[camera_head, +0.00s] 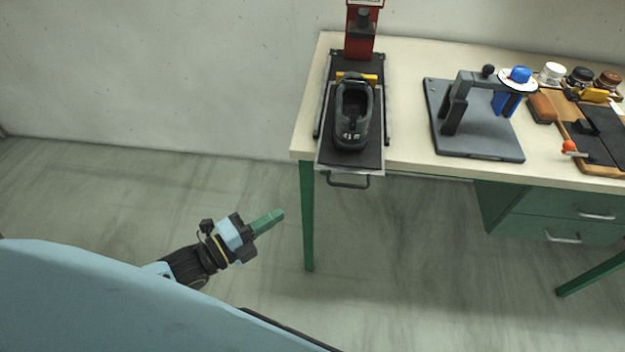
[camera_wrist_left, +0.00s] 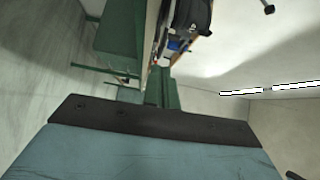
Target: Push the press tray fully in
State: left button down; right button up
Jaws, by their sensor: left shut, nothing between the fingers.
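The press tray (camera_head: 376,160) is a dark plate on rails at the left end of the table. It sticks out past the table's front edge, with a handle (camera_head: 349,184) on its front. A dark shoe (camera_head: 353,118) stands on the tray. The red press (camera_head: 360,35) stands behind the tray. My left gripper (camera_head: 278,215), with green fingers, is shut and empty. It is to the left of and below the tray handle, apart from it. The green fingers also show in the left wrist view (camera_wrist_left: 161,90). My right gripper is not in view.
The pale table (camera_head: 405,168) has green legs and drawers (camera_head: 555,212). A grey fixture plate (camera_head: 475,145) with a clamp arm stands right of the tray. Brushes, jars and a brown board (camera_head: 597,165) lie further right. The floor around my left gripper is clear.

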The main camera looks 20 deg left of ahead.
pick_arm(q)
send_near(327, 171)
jog(key=d, duration=0.4)
jog(key=w, duration=0.2)
jog(key=w+a+b, duration=0.1)
jog(key=w, duration=0.1)
jog(key=shift+w+f, duration=0.1)
jog(key=shift+f, duration=0.15)
jog(key=shift+w+a, duration=0.1)
jog(key=shift+w, duration=0.35)
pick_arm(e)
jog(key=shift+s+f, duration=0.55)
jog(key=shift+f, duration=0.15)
pick_arm(q)
jog(key=shift+w+a, duration=0.1)
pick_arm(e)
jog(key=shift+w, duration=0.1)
